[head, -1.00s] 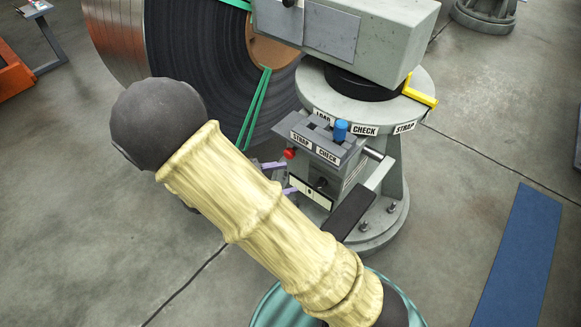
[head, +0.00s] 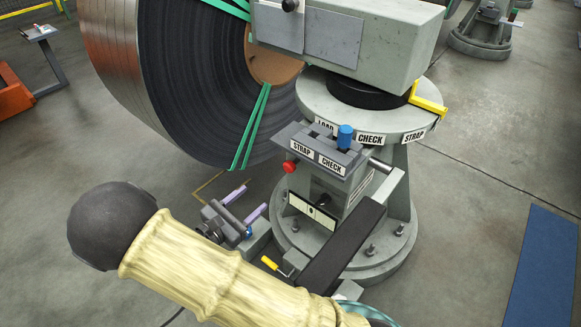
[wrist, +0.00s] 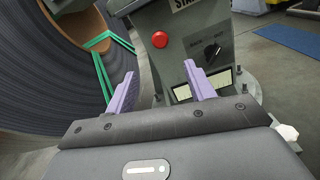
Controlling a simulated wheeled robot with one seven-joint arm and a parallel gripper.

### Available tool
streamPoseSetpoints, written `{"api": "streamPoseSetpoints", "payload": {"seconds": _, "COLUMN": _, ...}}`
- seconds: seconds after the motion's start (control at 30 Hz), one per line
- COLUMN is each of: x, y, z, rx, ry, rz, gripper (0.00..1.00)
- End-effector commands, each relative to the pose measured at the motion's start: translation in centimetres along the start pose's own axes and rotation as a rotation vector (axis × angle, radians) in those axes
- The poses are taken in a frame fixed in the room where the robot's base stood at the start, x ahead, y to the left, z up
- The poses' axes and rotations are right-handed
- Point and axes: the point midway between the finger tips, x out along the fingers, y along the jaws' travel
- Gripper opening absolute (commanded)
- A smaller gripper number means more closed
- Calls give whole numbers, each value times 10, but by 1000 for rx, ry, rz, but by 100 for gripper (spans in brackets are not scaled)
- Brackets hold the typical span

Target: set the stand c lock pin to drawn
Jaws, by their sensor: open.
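The stand (head: 345,240) is a grey pedestal with a round top ring marked LOAD, CHECK and STRAP. On its front is a grey control box (head: 325,150) marked STRAP and CHECK, with a blue knob (head: 345,136) on top and a red knob (head: 290,166) at its left end. No label shows which part is the lock pin. My gripper (head: 246,204) has purple fingers, open and empty, left of and below the box. In the wrist view my gripper (wrist: 163,78) faces the box; the red knob (wrist: 160,40) appears beyond the gap between the fingers, apart from them.
A large strip coil (head: 190,80) with green straps stands behind and left. A black rotary switch (wrist: 211,50) and a pale plate (head: 312,210) are below the box. A yellow pointer (head: 428,100) sticks out from the ring. Floor is open on the right, with a blue mat (head: 545,265).

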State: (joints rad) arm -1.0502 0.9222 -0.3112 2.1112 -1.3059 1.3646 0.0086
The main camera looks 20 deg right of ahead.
Motion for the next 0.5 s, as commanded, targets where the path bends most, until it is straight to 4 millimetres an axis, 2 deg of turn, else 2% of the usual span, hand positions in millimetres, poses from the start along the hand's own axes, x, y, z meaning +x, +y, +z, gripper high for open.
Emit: {"api": "streamPoseSetpoints", "payload": {"seconds": 0.5, "x": 87, "y": -2, "z": -4, "rx": 1, "ry": 0, "rz": -5, "gripper": 54}}
